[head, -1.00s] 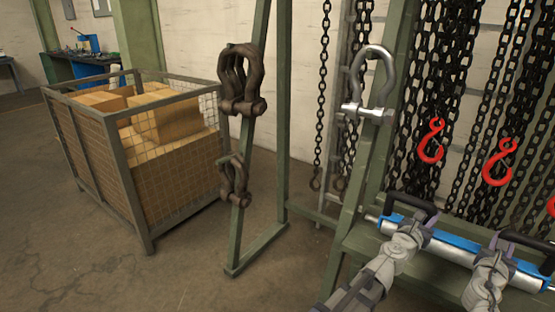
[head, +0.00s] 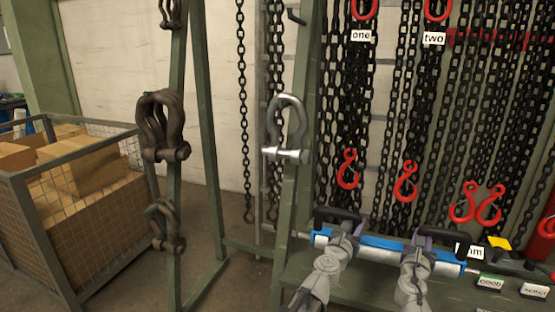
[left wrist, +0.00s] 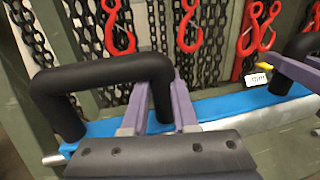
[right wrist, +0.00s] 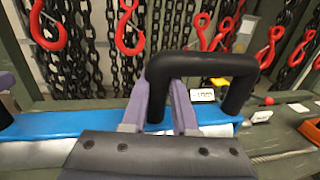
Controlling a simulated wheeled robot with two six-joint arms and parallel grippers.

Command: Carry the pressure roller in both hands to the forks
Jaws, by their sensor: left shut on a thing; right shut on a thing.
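The pressure roller (head: 378,243) is a silver cylinder under a blue bar with two black loop handles. It hangs level in front of the green chain rack in the head view. My left gripper (head: 341,230) is shut on its left handle (left wrist: 95,75), with purple fingers across the grip in the left wrist view. My right gripper (head: 420,242) is shut on its right handle (right wrist: 205,62), seen in the right wrist view. The right handle is partly hidden by the gripper in the head view. I cannot make out the forks in any view.
Black chains with red hooks (head: 406,182) hang close behind the roller. A silver shackle (head: 288,125) and rusty shackles (head: 162,130) hang on green posts. A mesh crate of cartons (head: 85,190) stands left. Small labelled items (head: 489,282) lie at right. Floor shows at lower left.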

